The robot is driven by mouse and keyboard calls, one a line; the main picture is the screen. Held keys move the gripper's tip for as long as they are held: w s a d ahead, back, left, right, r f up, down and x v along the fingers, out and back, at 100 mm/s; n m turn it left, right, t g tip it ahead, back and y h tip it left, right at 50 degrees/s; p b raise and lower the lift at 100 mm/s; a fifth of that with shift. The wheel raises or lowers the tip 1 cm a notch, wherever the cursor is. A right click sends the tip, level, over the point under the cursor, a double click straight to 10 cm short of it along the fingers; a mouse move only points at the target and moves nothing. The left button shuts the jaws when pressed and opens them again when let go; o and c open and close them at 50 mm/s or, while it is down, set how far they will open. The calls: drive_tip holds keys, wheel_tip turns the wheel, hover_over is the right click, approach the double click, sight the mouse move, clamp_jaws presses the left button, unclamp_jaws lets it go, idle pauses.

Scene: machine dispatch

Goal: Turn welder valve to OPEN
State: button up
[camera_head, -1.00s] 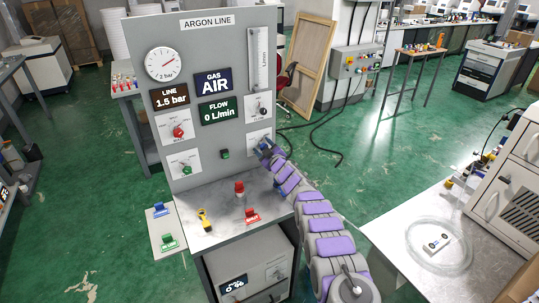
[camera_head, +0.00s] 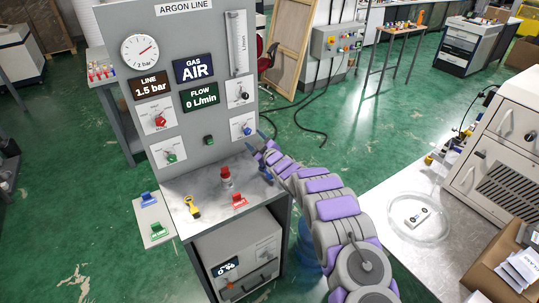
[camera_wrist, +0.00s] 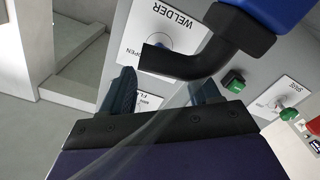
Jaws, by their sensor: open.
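The welder valve (camera_head: 248,130) is a small blue knob on a white plate at the panel's lower right. My gripper (camera_head: 264,155) is just right of and below the plate in the head view. In the wrist view my gripper (camera_wrist: 163,93) shows two spread dark fingers below the knob. It appears apart from the knob and empty. The knob's exact setting is unclear.
The Argon line panel (camera_head: 205,30) also carries a red knob (camera_head: 160,121), a green knob (camera_head: 170,157) and a black knob (camera_head: 244,97). A red button (camera_head: 226,176) and tagged items stand on the metal shelf below. A table (camera_head: 385,230) is at the right.

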drive_tip(key=p+v, duration=0.1)
drive_tip(key=v, duration=0.9)
drive_tip(key=shift+d, duration=0.2)
idle(0.3)
